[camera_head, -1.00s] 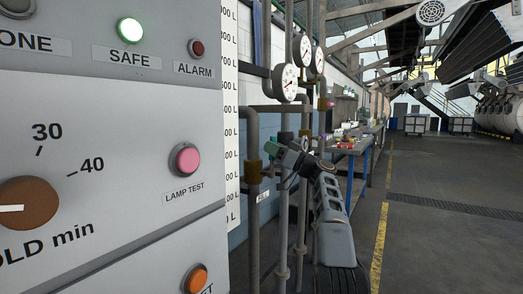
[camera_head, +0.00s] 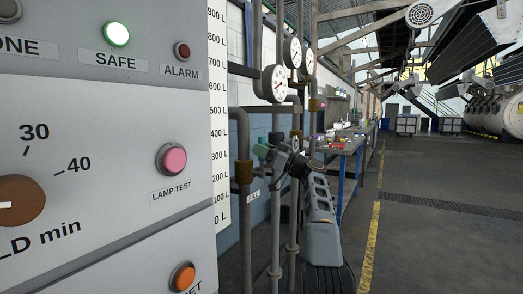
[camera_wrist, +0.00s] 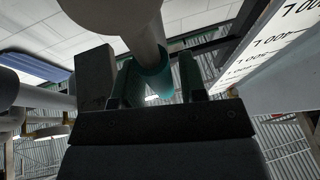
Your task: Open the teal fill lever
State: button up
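The teal fill lever shows in the wrist view (camera_wrist: 157,82) as a teal piece behind a large grey pipe, between the two dark fingers of my gripper (camera_wrist: 158,85). The fingers stand apart with a gap between them; I cannot tell whether either touches the teal piece. In the head view my gripper (camera_head: 270,156) is at the grey pipes, right of the control panel. A small teal-green patch (camera_head: 263,151) shows at its tip; at this size I cannot tell lever from finger. Most of the lever is hidden by the pipe and gripper.
The control panel (camera_head: 105,190) fills the left side. A white litre scale (camera_head: 219,120) stands beside it. Vertical grey pipes (camera_head: 244,200) and round gauges (camera_head: 274,84) stand close around my gripper. A blue-legged bench (camera_head: 347,160) is behind. The floor at right is clear.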

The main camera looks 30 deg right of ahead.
jog(key=shift+o, duration=0.9)
jog(key=shift+a+r, duration=0.1)
jog(key=shift+a, duration=0.05)
jog(key=b+v, duration=0.3)
jog(key=v, duration=1.1)
jog(key=shift+w+a, duration=0.1)
